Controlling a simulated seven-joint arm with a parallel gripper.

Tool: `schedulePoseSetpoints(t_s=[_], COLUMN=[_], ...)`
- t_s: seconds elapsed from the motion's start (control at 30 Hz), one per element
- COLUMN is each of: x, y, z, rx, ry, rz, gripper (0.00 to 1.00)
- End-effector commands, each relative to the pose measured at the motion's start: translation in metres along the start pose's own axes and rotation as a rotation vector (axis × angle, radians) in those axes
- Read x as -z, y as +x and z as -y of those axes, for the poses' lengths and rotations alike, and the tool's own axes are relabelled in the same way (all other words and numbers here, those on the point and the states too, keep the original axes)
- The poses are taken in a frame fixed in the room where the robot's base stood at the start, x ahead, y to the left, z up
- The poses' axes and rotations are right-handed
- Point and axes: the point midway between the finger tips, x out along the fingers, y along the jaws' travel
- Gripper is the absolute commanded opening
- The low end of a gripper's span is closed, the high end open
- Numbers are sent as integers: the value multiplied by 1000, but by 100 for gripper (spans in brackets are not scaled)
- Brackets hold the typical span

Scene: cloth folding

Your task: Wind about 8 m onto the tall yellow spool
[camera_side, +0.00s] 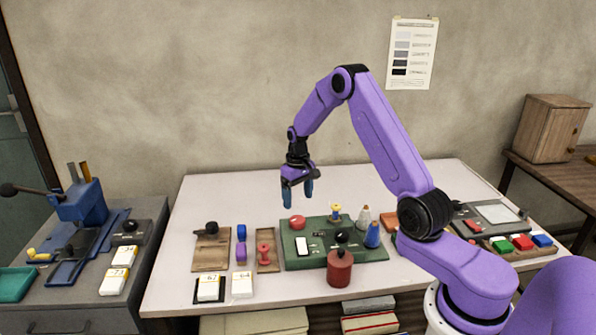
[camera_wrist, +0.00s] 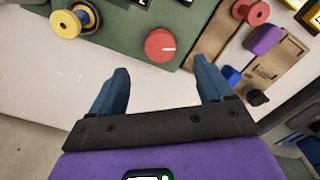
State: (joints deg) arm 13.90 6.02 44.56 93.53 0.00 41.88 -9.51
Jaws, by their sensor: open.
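My gripper (camera_side: 298,197) has blue fingers, points down and hangs above the table, left of the spool. In the wrist view my gripper (camera_wrist: 160,68) is open, with nothing between its fingers. A red knob (camera_side: 297,222) with a white mark sits on the panel just ahead of the fingers; it also shows in the wrist view (camera_wrist: 160,44).
A dark red canister (camera_side: 340,269) stands in front. A red spool (camera_side: 264,251) is on a brown board at left. The table's back left is clear.

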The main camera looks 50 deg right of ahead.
Motion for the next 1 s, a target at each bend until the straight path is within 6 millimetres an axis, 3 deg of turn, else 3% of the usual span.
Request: schedulePoseSetpoints(t_s=[0.2,0.43,0.63,1.0], x=[1,0,0,0], y=[-47,-81,-92,-92], z=[0,0,0,0], rx=[-1,0,0,0], ry=[0,0,0,0], rz=[-4,-2,0,1], gripper=[80,80,80,80])
